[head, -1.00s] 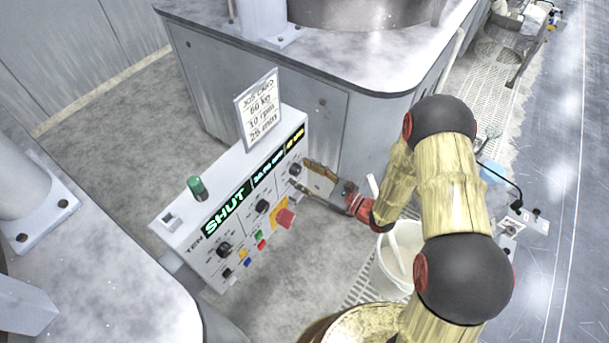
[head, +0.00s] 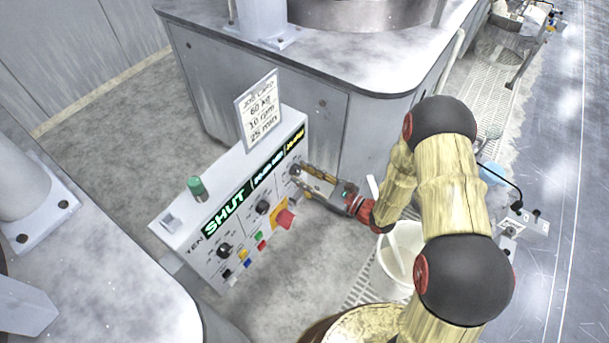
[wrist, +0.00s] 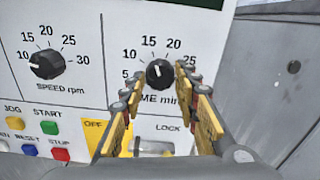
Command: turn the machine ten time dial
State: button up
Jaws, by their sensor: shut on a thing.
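The control box (head: 238,170) is white, with a display reading "SHUT" in green. The smaller display texts are too small to read surely.
The speed dial (wrist: 46,65) is left of the time dial, pointing near 10. Coloured buttons and a yellow-backed red switch (head: 284,219) lie below. A job card (head: 258,110) reads 60 kg, 10 rpm, 25 min. A white bucket (head: 387,277) stands below my arm.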

jog(key=shift+m+p, duration=0.3)
jog(key=shift+p, duration=0.05)
jog(key=m+p, duration=0.3)
jog(key=shift+r, duration=0.2)
jog(key=m+p, duration=0.3)
jog(key=m, duration=0.1)
jog(key=m+p, duration=0.3)
jog(key=m, duration=0.1)
jog(key=shift+f+m, duration=0.1)
jog(key=shift+m, duration=0.2)
jog(key=shift+f+m+p, duration=0.1)
jog(key=shift+m+p, duration=0.8)
jog(key=shift+m, duration=0.9)
jog(key=o, duration=1.1)
jog(key=shift+o, duration=0.2)
